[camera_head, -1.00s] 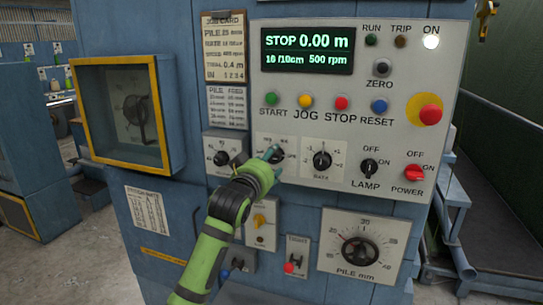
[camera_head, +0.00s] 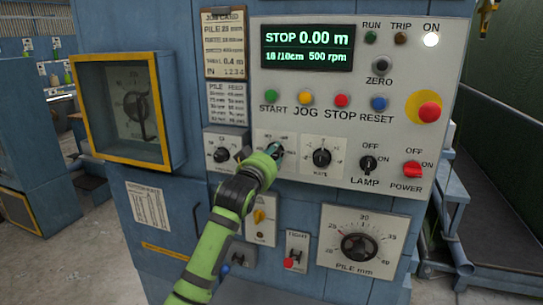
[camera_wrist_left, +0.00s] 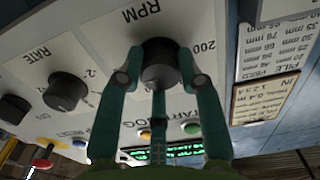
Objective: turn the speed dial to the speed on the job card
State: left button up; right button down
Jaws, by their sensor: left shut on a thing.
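The speed dial is a black round knob marked RPM (camera_wrist_left: 160,65), on a white plate at the middle of the panel. In the head view my left gripper (camera_head: 275,150) covers most of this dial. In the left wrist view the left gripper (camera_wrist_left: 158,75) has its teal fingers on both sides of the knob, shut on it. The display (camera_head: 307,47) reads STOP 0.00 m and 500 rpm. The job card (camera_head: 224,45) hangs on a clipboard left of the display; its speed line is too small to read surely. My right gripper is not in view.
The RATE knob (camera_head: 321,158) sits close to the right of the speed dial, and another small knob (camera_head: 221,155) to the left. Coloured buttons run above. A red emergency stop (camera_head: 429,112) is at the right. A yellow-framed box (camera_head: 166,110) juts out at left.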

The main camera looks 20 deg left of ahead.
pick_arm(q)
jog(key=shift+r+n, duration=0.1)
jog(key=shift+n, duration=0.2)
jog(key=shift+r+n+p, duration=0.1)
jog(key=shift+n+p, duration=3.2)
jog(key=shift+n, duration=2.2)
jog(key=o, duration=1.1)
jog(key=shift+o, duration=0.2)
